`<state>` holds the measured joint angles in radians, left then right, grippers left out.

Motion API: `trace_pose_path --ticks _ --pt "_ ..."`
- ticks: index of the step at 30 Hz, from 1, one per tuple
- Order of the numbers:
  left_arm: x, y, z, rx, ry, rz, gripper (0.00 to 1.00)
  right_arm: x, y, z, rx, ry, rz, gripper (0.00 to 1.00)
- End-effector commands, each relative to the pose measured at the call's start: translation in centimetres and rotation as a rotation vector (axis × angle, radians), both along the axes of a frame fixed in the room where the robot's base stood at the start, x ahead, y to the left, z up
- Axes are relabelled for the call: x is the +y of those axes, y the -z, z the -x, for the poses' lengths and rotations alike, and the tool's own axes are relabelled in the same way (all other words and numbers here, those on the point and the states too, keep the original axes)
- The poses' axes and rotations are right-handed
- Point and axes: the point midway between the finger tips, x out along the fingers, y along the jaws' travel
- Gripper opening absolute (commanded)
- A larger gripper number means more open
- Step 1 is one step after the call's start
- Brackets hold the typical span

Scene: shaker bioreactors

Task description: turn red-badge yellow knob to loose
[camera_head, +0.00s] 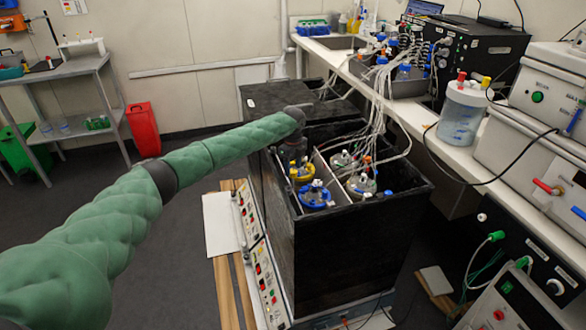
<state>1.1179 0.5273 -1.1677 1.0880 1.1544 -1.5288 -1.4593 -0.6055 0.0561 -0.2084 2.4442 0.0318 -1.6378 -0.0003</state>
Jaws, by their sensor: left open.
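A yellow knob or ring (303,174) sits on a vessel in the open black shaker box (345,245), in its back left compartment. A red badge on it is too small to make out. My left arm in its green sleeve reaches across from the left, and my left gripper (292,158) points down just above and behind the yellow knob. The gripper is dark and small here, its jaws are open, and I cannot tell whether they touch the knob. It hides part of the back left of the box. My right gripper is out of view.
A blue-ringed vessel (314,194) stands just in front of the yellow one. Two more vessels stand to the right behind a divider. Tubing bundles (378,105) hang into the box from the right bench. A second black shaker box (270,98) stands behind.

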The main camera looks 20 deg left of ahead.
Motion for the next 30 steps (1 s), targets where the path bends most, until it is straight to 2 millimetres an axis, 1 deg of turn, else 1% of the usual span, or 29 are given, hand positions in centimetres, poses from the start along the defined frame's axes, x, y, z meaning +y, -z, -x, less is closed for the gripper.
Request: trace_pose_path --ticks 1,6,14,15,17,21,22,30 --pt "0.0 0.4 0.0 0.001 0.0 0.0 0.5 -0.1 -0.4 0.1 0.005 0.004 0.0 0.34" --pt "0.0 1.5 0.0 0.0 0.0 -0.001 0.5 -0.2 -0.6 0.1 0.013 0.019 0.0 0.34" --pt "0.0 1.7 0.0 -0.001 0.0 0.0 0.5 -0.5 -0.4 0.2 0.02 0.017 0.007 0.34" --pt "0.0 1.7 0.0 -0.001 0.0 0.0 0.48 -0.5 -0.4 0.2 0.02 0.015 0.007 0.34" --pt "0.0 1.7 0.0 -0.001 0.0 0.0 0.36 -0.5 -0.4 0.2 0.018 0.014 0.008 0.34" --pt "0.0 1.7 0.0 0.0 -0.001 0.0 0.09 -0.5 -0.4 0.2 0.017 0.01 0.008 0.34" --pt "0.0 1.7 0.0 0.0 -0.001 0.0 0.05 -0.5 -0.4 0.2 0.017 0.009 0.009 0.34" --pt "0.0 1.6 0.0 0.0 -0.021 0.0 0.06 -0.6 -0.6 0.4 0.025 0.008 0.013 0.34"
